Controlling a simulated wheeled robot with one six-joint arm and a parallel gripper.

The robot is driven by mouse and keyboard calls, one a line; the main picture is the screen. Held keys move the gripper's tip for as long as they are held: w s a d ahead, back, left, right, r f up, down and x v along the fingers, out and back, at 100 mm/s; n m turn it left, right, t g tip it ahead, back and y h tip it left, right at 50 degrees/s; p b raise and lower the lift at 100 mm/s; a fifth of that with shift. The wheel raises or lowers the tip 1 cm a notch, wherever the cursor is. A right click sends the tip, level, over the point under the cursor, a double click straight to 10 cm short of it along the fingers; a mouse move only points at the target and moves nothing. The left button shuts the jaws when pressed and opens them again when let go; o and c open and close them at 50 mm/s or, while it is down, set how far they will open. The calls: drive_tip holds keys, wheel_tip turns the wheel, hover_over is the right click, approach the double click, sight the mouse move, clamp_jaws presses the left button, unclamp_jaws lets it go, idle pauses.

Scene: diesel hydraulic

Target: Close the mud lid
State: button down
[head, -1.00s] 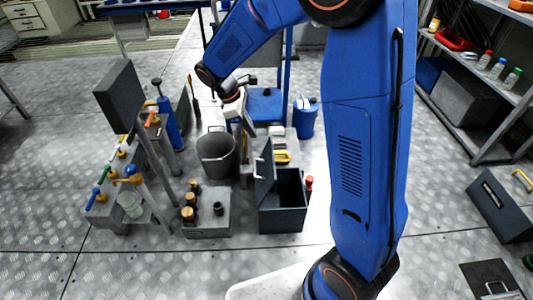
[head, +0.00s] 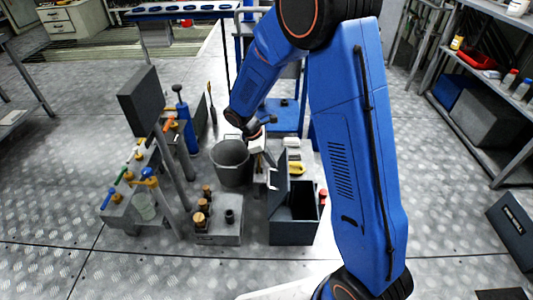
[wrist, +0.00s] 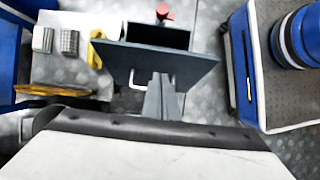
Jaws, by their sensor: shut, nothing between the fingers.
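A dark grey open box (head: 293,232) stands on the floor in the head view. Its lid (head: 279,192) stands raised at the box's left side. In the wrist view the lid (wrist: 190,66) is a dark panel with a pale handle, and part of the box opening (wrist: 157,37) shows beyond it. My gripper (wrist: 161,84) is shut and empty, its fingertips overlapping the lid's near face in the picture. I cannot tell whether they touch it. In the head view my gripper is small and partly hidden, just behind and left of the lid.
A grey bucket (head: 230,163) stands left of the lid. A block with brown-capped bottles (head: 217,232) is left of the box. A red-capped item (head: 322,196) is at the box's right. A blue cart (wrist: 262,70) is at right in the wrist view.

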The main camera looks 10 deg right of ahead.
sight(286, 170)
drive_tip(key=shift+s+d+f, duration=0.15)
drive_tip(key=shift+d+f, duration=0.1)
drive_tip(key=shift+d, duration=0.35)
drive_tip(key=shift+s+d+f, duration=0.2)
drive_tip(key=shift+d+f, duration=0.05)
drive_tip(key=shift+d, duration=0.4)
drive_tip(key=shift+s+d+f, duration=0.15)
drive_tip(key=shift+d+f, duration=0.1)
drive_tip(key=shift+d, duration=0.35)
drive_tip(key=shift+d, duration=0.1)
